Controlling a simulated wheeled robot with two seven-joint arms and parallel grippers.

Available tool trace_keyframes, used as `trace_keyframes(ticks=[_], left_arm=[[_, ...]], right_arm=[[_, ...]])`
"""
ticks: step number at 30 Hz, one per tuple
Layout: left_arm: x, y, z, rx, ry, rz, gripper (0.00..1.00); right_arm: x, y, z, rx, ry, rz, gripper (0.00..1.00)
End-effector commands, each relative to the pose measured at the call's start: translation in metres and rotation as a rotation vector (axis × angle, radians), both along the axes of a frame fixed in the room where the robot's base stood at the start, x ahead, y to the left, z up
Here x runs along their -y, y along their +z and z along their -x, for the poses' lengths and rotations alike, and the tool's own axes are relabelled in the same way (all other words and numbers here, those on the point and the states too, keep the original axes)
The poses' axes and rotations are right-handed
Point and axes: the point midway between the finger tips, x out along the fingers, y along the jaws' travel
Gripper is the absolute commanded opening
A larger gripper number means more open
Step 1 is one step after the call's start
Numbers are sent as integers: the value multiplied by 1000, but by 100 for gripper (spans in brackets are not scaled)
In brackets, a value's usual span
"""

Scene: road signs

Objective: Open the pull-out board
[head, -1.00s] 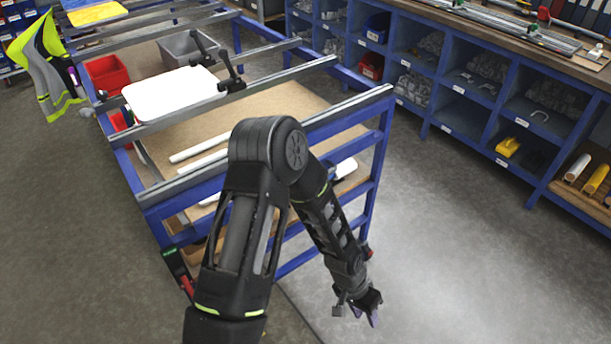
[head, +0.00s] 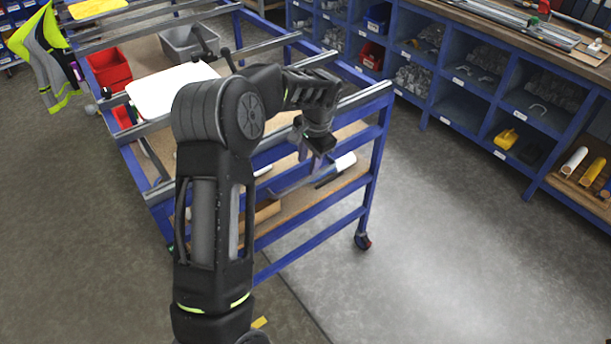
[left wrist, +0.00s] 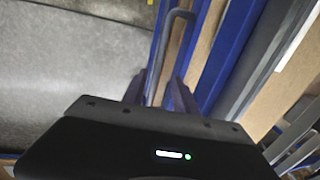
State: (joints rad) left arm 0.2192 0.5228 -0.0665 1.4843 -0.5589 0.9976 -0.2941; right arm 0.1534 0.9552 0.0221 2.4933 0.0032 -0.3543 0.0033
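The blue-framed cart (head: 378,150) has brown board shelves (head: 290,203) at its near end. A grey bent handle bar (left wrist: 168,42) shows beside the blue frame in the left wrist view. My left gripper (head: 314,163) is at the cart's near end, below the top rail and pointing down in the head view. In the left wrist view its two dark fingers (left wrist: 164,88) stand apart, with the handle bar running down between them. I cannot tell whether they touch it. My arm hides part of the cart's end. My right gripper is not in view.
Grey rails cross the cart's top, with a white panel (head: 168,90) on them. A red bin (head: 110,68) and a grey bin (head: 190,43) stand in the cart. Blue shelving (head: 440,75) stands at right. The floor (head: 440,240) between is clear.

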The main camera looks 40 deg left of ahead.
Motion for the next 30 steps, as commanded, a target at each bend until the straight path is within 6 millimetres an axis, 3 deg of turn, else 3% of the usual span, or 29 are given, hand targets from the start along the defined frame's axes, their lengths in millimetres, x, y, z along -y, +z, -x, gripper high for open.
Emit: trace_keyframes(ticks=[15, 26, 30], left_arm=[[-12, -67, -3, -2, 0, 1, 34], [-13, -73, -4, -1, 0, 1, 33], [-13, -72, -4, 0, 0, 1, 22]], right_arm=[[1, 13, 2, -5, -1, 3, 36], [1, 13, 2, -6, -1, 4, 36], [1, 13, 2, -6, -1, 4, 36]])
